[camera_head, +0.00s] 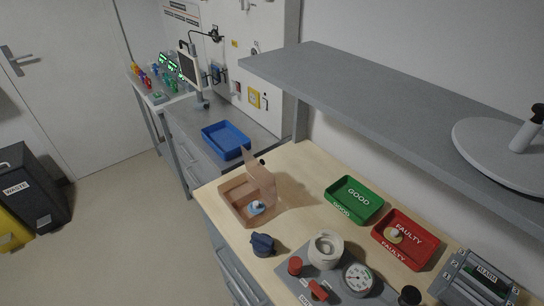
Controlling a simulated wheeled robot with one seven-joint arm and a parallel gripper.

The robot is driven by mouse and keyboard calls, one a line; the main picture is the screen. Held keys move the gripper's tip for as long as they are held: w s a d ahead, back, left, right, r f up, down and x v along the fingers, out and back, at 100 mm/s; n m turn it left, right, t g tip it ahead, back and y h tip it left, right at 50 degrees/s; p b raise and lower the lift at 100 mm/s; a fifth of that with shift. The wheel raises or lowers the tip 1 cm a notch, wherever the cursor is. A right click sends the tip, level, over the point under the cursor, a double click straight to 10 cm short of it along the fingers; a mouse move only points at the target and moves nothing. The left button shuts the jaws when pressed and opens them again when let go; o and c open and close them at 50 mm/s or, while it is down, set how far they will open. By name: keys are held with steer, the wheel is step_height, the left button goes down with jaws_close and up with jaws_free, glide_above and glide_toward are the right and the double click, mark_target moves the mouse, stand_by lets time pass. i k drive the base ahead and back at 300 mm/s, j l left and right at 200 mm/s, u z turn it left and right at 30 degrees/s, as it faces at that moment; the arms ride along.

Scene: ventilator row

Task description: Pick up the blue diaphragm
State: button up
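A small light blue and white piece (257,207) lies inside an open cardboard box (232,205) on the wooden bench. It may be the blue diaphragm, but it is too small to tell. The box's raised flap (260,172) stands up behind it. A dark blue, knob-like part (263,244) sits on the bench in front of the box. My gripper is not in view.
A green GOOD tray (354,199) and a red FAULTY tray (405,238) holding a beige round part (394,235) stand to the right. A grey device panel (338,284) with a white cup (326,249) and gauge is in front. A grey shelf (390,95) overhangs the bench. A blue tray (226,140) stands farther back.

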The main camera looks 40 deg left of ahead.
mark_target(254, 206)
steer(key=j+u, duration=0.1)
steer(key=u, duration=0.7)
steer(key=j+u, duration=0.1)
steer(key=u, duration=0.3)
